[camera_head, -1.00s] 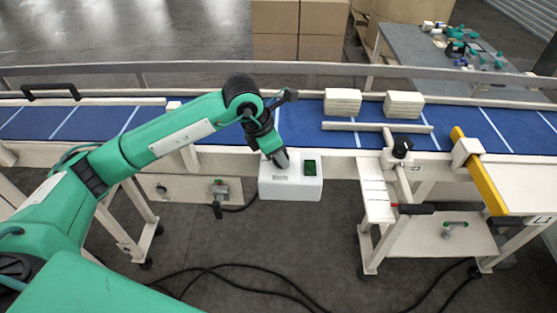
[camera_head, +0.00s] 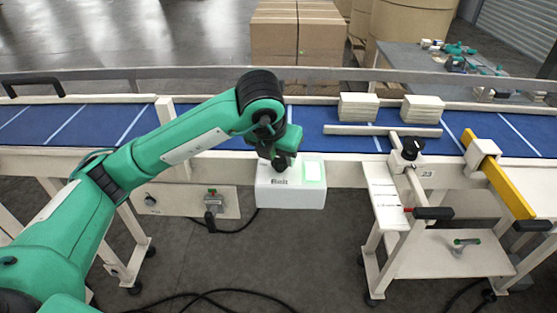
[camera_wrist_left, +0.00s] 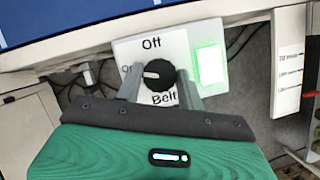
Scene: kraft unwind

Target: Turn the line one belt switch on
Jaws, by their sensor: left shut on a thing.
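The belt switch is a black round knob (camera_wrist_left: 159,75) on a white box (camera_head: 290,196) fixed to the front of the conveyor. In the left wrist view its white pointer mark points left, toward the partly covered "On" label; "Off" is above and "Belt" below. A square lamp (camera_wrist_left: 209,65) beside the knob glows bright green; it also shows lit in the head view (camera_head: 313,172). My left gripper (camera_wrist_left: 160,88) is shut on the knob, one finger on each side. In the head view the left gripper (camera_head: 281,163) hides the knob. My right gripper is not in view.
The blue conveyor belt (camera_head: 233,142) carries two pale stacks (camera_head: 358,106) (camera_head: 423,109). Left of the box is a panel (camera_head: 180,203) with a handle. A stand (camera_head: 387,195) with black-tipped levers and a yellow bar (camera_head: 500,176) are at right. Cables lie on the floor.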

